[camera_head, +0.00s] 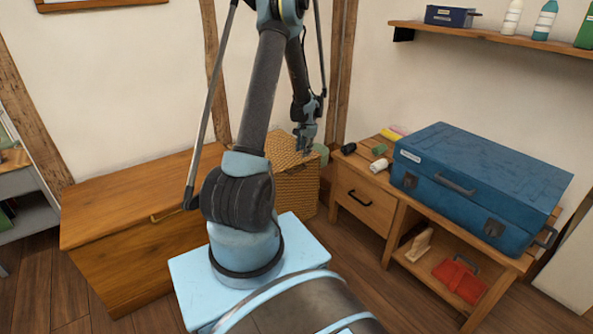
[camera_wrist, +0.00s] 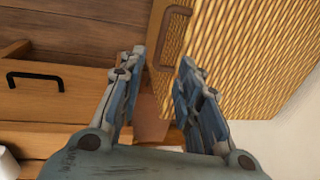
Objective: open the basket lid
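The wicker basket (camera_head: 296,190) stands in the corner between the wooden chest and the bench, partly behind my arm. Its woven lid (camera_head: 281,150) looks shut. My gripper (camera_head: 306,146) is at the basket's upper right in the head view. In the wrist view my gripper (camera_wrist: 162,62) is open, with its fingertips apart and the handle just beyond them. I cannot tell whether a finger touches the handle.
A wooden chest (camera_head: 130,215) stands left of the basket. A bench with a drawer (camera_head: 361,198) stands right, bearing a blue case (camera_head: 480,185) and small items; its black drawer handle (camera_wrist: 35,79) shows in the wrist view. A wall shelf (camera_head: 490,38) is above.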

